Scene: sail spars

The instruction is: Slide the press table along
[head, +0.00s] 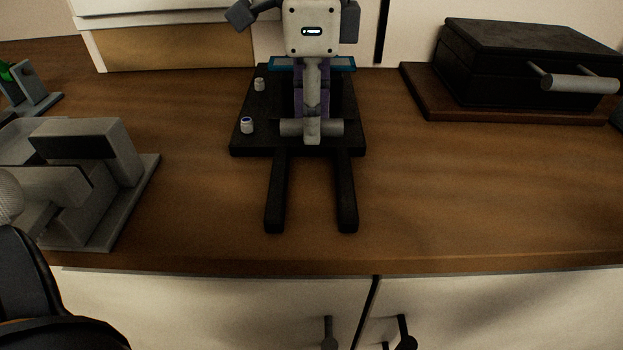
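A machine with a pale head (311,28) and a small lit display stands at the back middle. Its black base plate (262,104) has two bars reaching toward the front edge. A teal-edged plate (340,64) sits under the head, with a grey T-shaped handle (312,127) in front of it. Which part is the press table, I cannot tell for sure. My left gripper (32,290) shows only as dark rounded parts in the lower left corner, apart from this machine. Its fingertips cannot be made out. My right gripper is not in view.
A grey block-like fixture (128,190) stands on the left, close to my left gripper. A black box (478,77) with a bar handle (580,84) rests on a brown board at the right. The wooden counter (450,190) is clear at front right.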

